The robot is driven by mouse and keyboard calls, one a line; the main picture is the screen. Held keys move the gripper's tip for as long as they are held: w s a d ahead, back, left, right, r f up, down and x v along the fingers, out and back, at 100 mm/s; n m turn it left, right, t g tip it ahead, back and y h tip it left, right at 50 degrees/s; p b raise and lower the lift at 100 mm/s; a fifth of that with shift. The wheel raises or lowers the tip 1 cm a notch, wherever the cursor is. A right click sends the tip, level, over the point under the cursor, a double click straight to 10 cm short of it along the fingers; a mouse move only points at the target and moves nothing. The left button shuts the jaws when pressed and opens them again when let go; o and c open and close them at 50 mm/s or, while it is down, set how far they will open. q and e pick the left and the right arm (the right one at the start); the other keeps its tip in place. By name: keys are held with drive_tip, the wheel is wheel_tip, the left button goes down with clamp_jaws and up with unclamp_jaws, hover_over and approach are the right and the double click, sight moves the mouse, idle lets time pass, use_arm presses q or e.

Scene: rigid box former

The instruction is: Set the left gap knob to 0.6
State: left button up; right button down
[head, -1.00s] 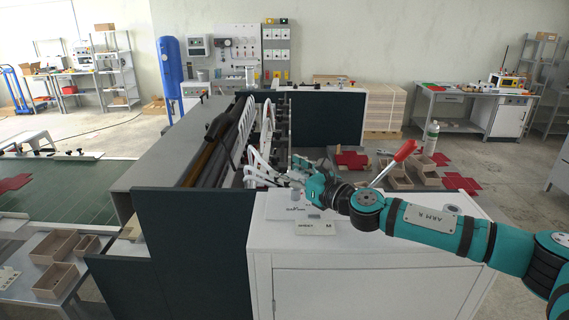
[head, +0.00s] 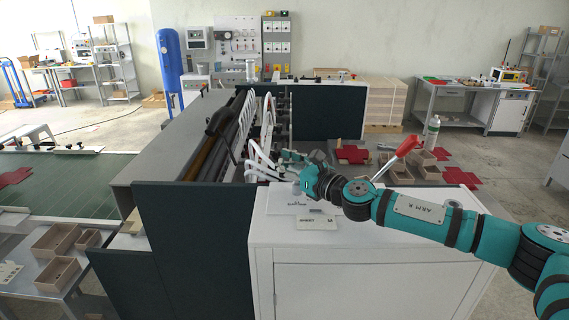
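My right gripper (head: 293,158) reaches in from the right over the white cabinet top (head: 405,203). Its fingers point left and away, near the white curved arms of the machine. They are small and partly merged with the parts behind, so their opening is unclear. A small grey knob-like part (head: 296,189) stands on the cabinet top just below and left of the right wrist, above a small printed label (head: 297,204). The wrist stands close beside it; contact cannot be told. No scale value is readable. My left gripper is out of view.
A red-handled lever (head: 400,153) rises behind my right forearm. Small wooden trays (head: 424,165), red box blanks (head: 353,154) and a white bottle (head: 431,133) stand beyond. The machine's dark side panel (head: 195,250) is left.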

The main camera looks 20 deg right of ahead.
drive_tip(key=shift+s+f, duration=0.1)
drive_tip(key=shift+f, duration=0.2)
idle(0.4)
